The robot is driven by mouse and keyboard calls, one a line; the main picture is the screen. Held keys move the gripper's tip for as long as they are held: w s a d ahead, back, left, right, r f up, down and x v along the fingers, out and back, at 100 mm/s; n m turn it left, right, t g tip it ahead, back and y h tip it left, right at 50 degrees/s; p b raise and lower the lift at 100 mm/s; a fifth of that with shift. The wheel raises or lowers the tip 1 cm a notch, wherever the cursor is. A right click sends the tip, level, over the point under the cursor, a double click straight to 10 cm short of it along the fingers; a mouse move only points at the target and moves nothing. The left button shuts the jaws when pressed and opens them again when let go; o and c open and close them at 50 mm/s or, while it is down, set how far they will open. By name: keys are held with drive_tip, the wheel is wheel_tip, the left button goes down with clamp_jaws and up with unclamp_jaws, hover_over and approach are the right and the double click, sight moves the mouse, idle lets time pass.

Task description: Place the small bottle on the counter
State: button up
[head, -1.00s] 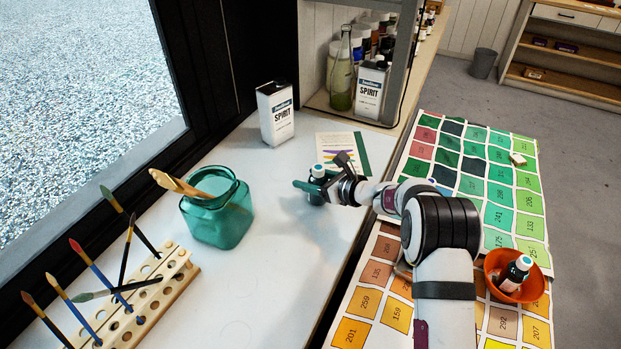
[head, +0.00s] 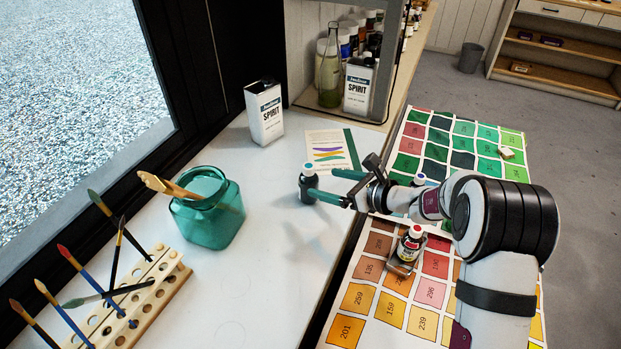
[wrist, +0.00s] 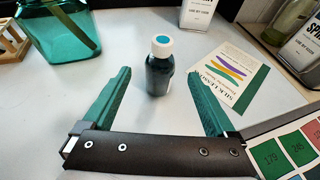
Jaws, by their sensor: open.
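The small dark bottle (head: 308,188) with a white cap and teal top stands upright on the white counter (head: 265,290), left of my gripper. My gripper (head: 324,184) is open, with its teal fingers pointing at the bottle from the right. In the wrist view the bottle (wrist: 158,76) stands just past the fingertips (wrist: 159,78), roughly centred between them, with clear gaps to both sides.
A teal glass jar (head: 208,212) with brushes and a brush rack (head: 135,300) are at left. A red-capped bottle (head: 411,244) stands on the colour chart (head: 350,330) at right.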

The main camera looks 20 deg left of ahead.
drive_tip(key=s+d+r+n+g+h, duration=0.2)
drive_tip(key=s+d+r+n, duration=0.3)
drive_tip(key=s, duration=0.4)
drive_tip(key=s+d+r+n+g+h, duration=0.15)
drive_tip(key=s+d+r+n, duration=0.25)
drive_tip(key=s, duration=0.5)
drive_tip(key=s+d+f+n+h, duration=0.3)
drive_tip(key=s+d+n+h, duration=0.4)
drive_tip(key=s+d, duration=0.8)
drive_tip(key=s+g, duration=0.1)
drive_tip(key=s, duration=0.2)
drive_tip(key=shift+d, duration=0.25)
